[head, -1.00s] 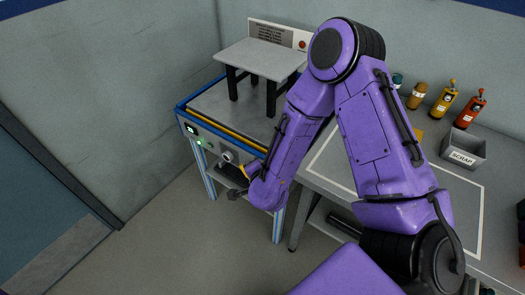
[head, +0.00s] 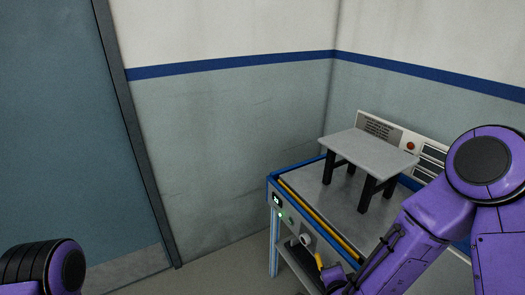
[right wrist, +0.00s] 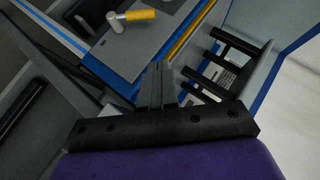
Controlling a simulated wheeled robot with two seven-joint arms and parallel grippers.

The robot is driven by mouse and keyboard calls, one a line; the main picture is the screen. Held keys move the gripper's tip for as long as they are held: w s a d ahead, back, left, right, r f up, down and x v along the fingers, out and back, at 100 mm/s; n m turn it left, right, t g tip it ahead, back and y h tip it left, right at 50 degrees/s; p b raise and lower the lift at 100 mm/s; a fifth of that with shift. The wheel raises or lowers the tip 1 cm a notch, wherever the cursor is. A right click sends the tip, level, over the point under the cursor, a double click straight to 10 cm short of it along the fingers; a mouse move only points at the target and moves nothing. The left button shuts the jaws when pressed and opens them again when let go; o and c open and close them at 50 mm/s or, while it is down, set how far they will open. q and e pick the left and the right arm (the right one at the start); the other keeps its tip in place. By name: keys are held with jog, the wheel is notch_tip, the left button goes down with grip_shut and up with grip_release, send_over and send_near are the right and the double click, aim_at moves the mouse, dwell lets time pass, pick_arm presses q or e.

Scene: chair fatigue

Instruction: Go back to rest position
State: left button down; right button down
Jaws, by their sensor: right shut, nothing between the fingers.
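My right arm (head: 420,225) reaches in from the right in the head view, in front of the test machine (head: 310,205). Its gripper (right wrist: 158,85) shows in the right wrist view, with both fingers together and nothing between them. The fingers point toward the machine's front, apart from the yellow-handled lever (right wrist: 138,15) as far as I can tell. In the head view the lever's yellow handle (head: 319,261) is close to the right wrist. Part of my left arm (head: 45,268) shows at the bottom left; its gripper is out of frame.
A grey stool with black legs (head: 368,149) stands on the machine's bed. A panel with a red button (head: 410,146) stands behind it. Walls enclose the corner, and a blue door (head: 50,130) is at left. Some floor (head: 225,270) shows clear.

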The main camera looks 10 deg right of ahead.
jog(key=s+d+f+n+g, duration=0.2)
jog(key=s+f+n, duration=0.3)
jog(key=s+f, duration=0.4)
jog(key=s+d+f+n+g+y, duration=0.1)
jog(key=s+f+n+g, duration=0.4)
jog(key=s+f, duration=0.5)
jog(key=shift+s+d+f, duration=0.15)
jog(key=shift+s+d, duration=0.35)
jog(key=shift+s, duration=0.6)
